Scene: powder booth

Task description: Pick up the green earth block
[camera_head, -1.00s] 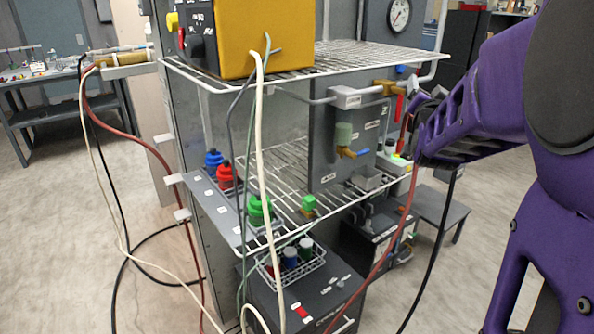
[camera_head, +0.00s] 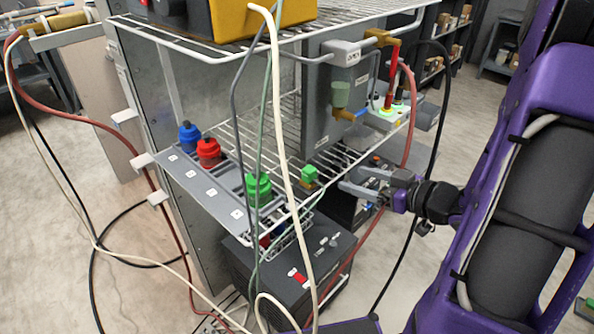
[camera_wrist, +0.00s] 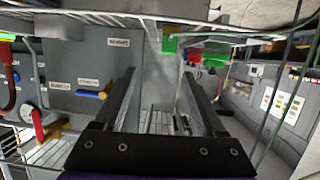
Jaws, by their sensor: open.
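The green earth block (camera_head: 309,173) is a small bright green cube on a brass-coloured base at the front of the lower wire shelf. In the wrist view, which looks upside down, a green block (camera_wrist: 169,44) shows near the top, beyond the fingertips; it seems to be the same one. My gripper (camera_head: 354,180) is open and empty, to the right of the block and apart from it, with its fingers pointing left. Both fingers (camera_wrist: 158,78) show in the wrist view with nothing between them.
Blue (camera_head: 190,137), red (camera_head: 208,152) and green connectors (camera_head: 258,188) stand on a labelled strip left of the block. A grey panel (camera_head: 325,120) with a valve stands behind. A pale hose (camera_head: 281,130) hangs in front, close to the block's left. The upper shelf holds a yellow box.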

